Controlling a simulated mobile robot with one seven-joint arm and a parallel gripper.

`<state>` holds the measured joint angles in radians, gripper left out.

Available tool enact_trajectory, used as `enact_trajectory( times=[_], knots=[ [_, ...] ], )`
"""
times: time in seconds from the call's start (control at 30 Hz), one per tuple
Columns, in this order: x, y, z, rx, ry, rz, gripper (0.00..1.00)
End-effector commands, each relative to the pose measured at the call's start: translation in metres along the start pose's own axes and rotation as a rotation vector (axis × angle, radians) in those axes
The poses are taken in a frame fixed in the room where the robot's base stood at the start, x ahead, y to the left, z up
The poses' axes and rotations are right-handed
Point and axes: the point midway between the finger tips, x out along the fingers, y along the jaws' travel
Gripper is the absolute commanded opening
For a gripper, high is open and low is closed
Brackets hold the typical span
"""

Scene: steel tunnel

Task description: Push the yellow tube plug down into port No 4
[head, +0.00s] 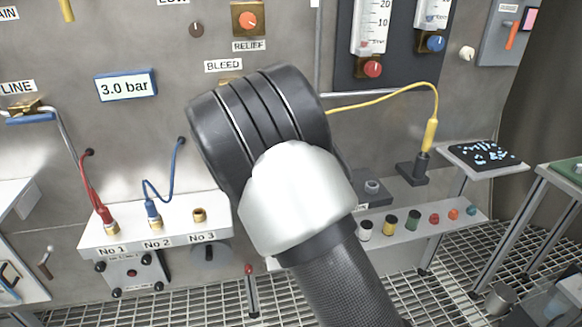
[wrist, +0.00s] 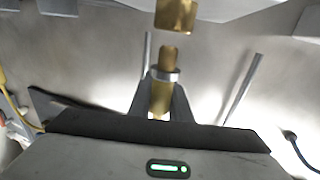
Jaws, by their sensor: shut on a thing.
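In the head view the yellow tube plug (head: 430,135) stands upright in a black holder (head: 411,172) on the right, its yellow tube running left behind my arm. My arm hides my gripper and the place where port No 4 would be. In the wrist view my gripper (wrist: 163,100) is shut on a brass piece (wrist: 166,58) with a pale ring. The piece's tip points at a brass fitting (wrist: 177,17) by a pale surface, with a small gap between them. No label shows on that fitting. My gripper is apart from the yellow plug.
A white block (head: 180,228) on the left carries ports No 1 and No 2, holding red and blue tube plugs, and open port No 3 (head: 200,214). A shelf (head: 400,228) with several coloured caps lies on the right. Steel grating covers the floor.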

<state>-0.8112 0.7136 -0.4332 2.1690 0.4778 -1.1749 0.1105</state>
Motion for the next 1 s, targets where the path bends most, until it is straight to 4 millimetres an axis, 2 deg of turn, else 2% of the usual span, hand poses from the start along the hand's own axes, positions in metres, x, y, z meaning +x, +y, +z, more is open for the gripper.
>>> enact_trajectory(
  times=[1.0],
  knots=[
    [0.000, 0.000, 0.021, 0.000, -0.001, 0.000, 0.00]
  ],
)
